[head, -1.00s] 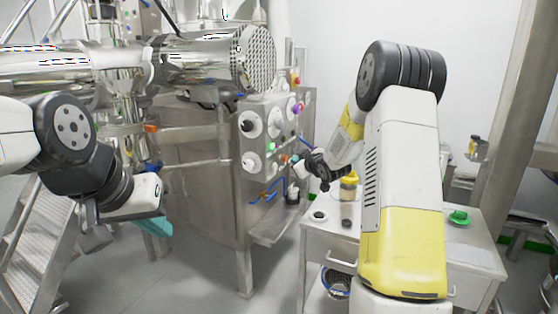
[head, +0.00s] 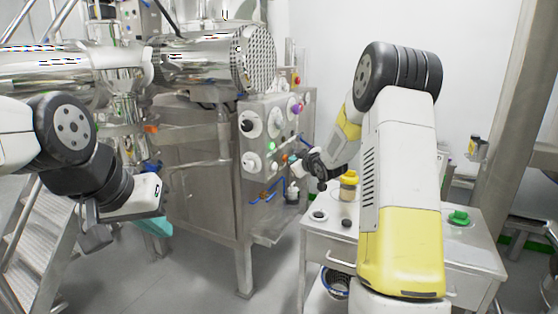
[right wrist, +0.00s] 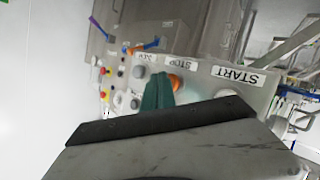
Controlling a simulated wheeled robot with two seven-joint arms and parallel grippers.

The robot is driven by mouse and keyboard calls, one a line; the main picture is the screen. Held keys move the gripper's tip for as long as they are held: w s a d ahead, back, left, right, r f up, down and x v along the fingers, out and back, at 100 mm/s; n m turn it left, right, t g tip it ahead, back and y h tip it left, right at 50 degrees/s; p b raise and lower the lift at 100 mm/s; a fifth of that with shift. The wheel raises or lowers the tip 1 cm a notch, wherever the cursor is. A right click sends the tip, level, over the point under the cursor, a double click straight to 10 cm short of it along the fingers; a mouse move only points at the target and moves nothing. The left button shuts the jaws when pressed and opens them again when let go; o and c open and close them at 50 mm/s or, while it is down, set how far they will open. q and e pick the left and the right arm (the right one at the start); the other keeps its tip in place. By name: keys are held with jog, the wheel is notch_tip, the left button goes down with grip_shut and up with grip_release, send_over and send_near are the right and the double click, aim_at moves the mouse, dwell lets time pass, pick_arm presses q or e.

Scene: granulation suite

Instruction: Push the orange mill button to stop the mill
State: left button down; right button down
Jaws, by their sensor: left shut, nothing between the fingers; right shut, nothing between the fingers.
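The orange mill button (right wrist: 176,82) sits on the machine's panel below a label reading STOP, seen upside down in the right wrist view. In the head view it is a tiny orange spot (head: 285,159) low on the steel cabinet's button face. My right gripper (right wrist: 158,80) is shut and empty; its teal fingertips appear right beside the orange button and overlap its edge. I cannot tell whether they touch it. In the head view my right gripper (head: 297,157) is at the panel, small and partly unclear. My left gripper (head: 156,226) is shut and empty, far left of the panel.
A pale START button (right wrist: 228,93) and a grey button (right wrist: 138,71) flank the orange one. Several knobs, including a purple one (head: 297,108), are on the cabinet. A steel table (head: 330,229) with a yellow-topped bottle (head: 348,181) stands below my right arm.

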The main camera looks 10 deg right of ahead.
jog(key=shift+w+a, duration=0.25)
jog(key=shift+a, duration=0.15)
dwell(0.6)
jog(key=shift+d, duration=0.1)
jog(key=shift+s+d, duration=0.5)
jog(key=shift+d, duration=0.15)
jog(key=shift+s+d, duration=0.7)
jog(key=shift+d, duration=0.35)
jog(key=shift+s+d, duration=0.7)
jog(key=shift+d, duration=0.3)
